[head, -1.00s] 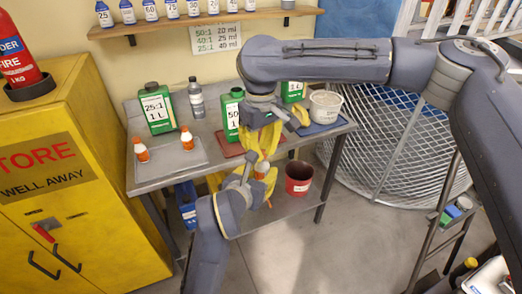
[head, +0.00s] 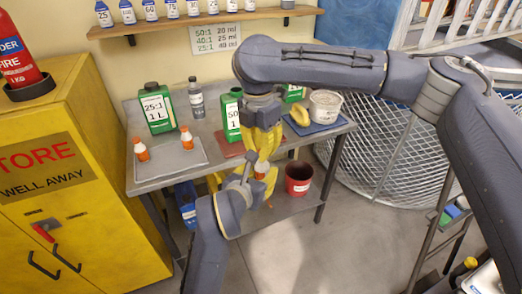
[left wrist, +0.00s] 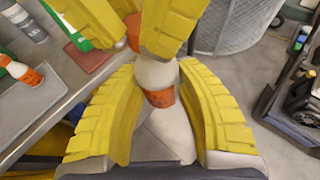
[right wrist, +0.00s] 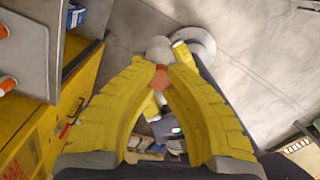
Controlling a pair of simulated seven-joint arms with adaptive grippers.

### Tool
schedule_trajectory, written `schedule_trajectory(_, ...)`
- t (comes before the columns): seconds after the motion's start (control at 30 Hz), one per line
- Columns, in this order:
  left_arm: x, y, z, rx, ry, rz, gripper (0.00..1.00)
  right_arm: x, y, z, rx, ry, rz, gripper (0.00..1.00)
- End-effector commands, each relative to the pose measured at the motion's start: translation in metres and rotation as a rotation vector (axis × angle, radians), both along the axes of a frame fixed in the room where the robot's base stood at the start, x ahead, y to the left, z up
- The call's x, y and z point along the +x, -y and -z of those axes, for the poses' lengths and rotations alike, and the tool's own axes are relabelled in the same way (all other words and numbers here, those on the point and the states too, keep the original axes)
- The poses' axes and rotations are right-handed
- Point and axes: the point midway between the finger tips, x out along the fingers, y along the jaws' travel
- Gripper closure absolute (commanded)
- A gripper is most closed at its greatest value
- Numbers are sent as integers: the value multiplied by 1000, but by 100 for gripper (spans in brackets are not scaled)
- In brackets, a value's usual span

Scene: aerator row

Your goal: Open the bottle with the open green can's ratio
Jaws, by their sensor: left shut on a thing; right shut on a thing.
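A small white bottle with an orange cap and orange band (left wrist: 157,72) is held between my two grippers, in front of the bench. My left gripper (head: 256,178) is lower and shut on the bottle's body. My right gripper (head: 263,158) comes from above and is shut on its orange cap (right wrist: 160,78). The cap appears still against the bottle; any gap is hidden by fingers. The green 50:1 can (head: 232,118) stands on a red mat, partly behind my right gripper. Its top looks dark and uncapped. The green 25:1 can (head: 157,110) has a black cap. A third green can (head: 293,92) is mostly hidden.
Two similar orange-capped bottles (head: 187,138) (head: 141,150) stand on a grey tray (head: 172,167). A ratio chart (head: 214,38) hangs on the wall. A clear bottle (head: 196,100) and a white tub (head: 325,106) stand on the bench. A red bucket (head: 298,178) is below.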

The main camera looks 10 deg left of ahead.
Motion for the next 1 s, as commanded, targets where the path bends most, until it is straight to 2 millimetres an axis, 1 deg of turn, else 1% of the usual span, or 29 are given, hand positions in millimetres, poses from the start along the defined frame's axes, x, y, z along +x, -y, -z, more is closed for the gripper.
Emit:
schedule_trajectory(0.1, 0, 2, 0, -1, -1, 5, 100, -1, -1, 0, 4, -7, -196, 100)
schedule_trajectory(0.7, 0, 1, 0, 0, 0, 3, 100, 1, 0, -1, 8, -24, -1208, 100)
schedule_trajectory(0.9, 0, 1, 0, 0, 0, 2, 100, 2, 1, -1, 8, -28, -1489, 100)
schedule_trajectory(1.0, 0, 1, 0, 0, 0, 2, 100, 2, 1, -1, 7, -31, -1572, 100)
